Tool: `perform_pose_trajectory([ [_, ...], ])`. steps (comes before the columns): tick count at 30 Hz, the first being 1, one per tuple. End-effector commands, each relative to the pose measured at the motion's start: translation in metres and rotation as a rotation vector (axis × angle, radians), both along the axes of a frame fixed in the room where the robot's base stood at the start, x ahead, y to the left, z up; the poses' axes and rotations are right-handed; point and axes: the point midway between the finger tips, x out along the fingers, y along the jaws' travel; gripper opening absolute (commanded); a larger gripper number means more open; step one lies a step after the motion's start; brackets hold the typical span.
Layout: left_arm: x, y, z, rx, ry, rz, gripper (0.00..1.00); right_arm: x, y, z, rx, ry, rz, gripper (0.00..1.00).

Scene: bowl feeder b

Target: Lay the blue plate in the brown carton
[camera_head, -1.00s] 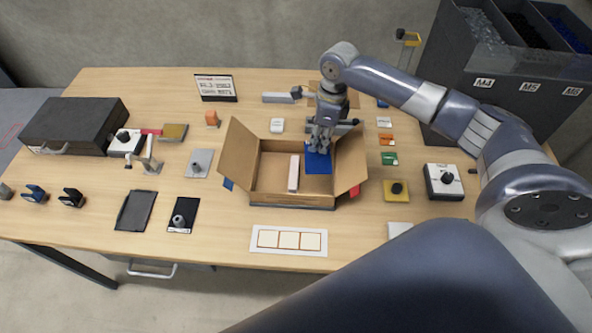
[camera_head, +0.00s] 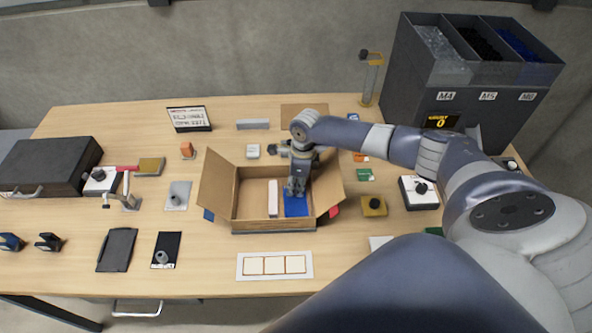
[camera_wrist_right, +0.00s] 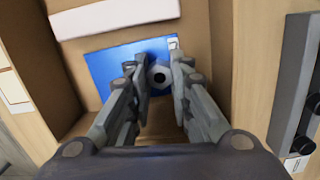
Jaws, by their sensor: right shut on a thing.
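The brown carton (camera_head: 275,226) stands open on the table with its side flaps spread. The blue plate (camera_head: 296,208) is inside the right part of the carton, looking flat and close to the floor. I cannot tell whether it touches the floor. My right gripper (camera_head: 294,191) reaches down into the carton from above. In the right wrist view, the gripper (camera_wrist_right: 161,90) is shut on the grey knob (camera_wrist_right: 159,76) of the blue plate (camera_wrist_right: 105,66). The fingers hide part of the plate. My left gripper is not in view.
A long white block (camera_head: 273,198) lies in the carton left of the plate. A white card with several squares (camera_head: 274,265) lies in front of the carton. A yellow block (camera_head: 374,206) and a white box with a black knob (camera_head: 419,192) stand to the right.

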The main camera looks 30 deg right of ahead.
Motion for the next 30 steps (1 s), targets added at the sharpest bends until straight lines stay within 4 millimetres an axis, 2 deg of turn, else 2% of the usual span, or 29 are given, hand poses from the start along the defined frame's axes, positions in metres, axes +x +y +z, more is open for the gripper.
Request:
perform_pose_trajectory([
  [4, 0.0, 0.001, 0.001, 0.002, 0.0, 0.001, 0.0, 0.0, 0.0, -0.003, 0.0, 0.0, 0.0, 0.0],
  [5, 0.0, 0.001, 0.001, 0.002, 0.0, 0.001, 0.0, 0.0, 0.0, -0.003, 0.0, 0.0, 0.0, 0.24],
  [7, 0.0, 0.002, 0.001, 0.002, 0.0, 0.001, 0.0, 0.0, 0.0, -0.003, 0.0, 0.0, 0.001, 0.4],
  [17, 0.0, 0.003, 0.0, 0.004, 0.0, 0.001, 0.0, 0.0, 0.0, -0.002, -0.001, -0.001, 0.0, 0.4],
  [20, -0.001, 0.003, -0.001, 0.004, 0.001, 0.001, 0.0, 0.001, 0.0, 0.004, 0.0, -0.001, 0.0, 0.4],
  [23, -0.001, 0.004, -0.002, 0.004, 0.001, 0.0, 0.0, 0.0, -0.002, 0.018, 0.001, -0.003, 0.0, 0.4],
  [30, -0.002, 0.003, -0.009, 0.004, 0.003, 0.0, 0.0, -0.002, -0.008, 0.069, -0.001, -0.005, 0.002, 0.4],
])
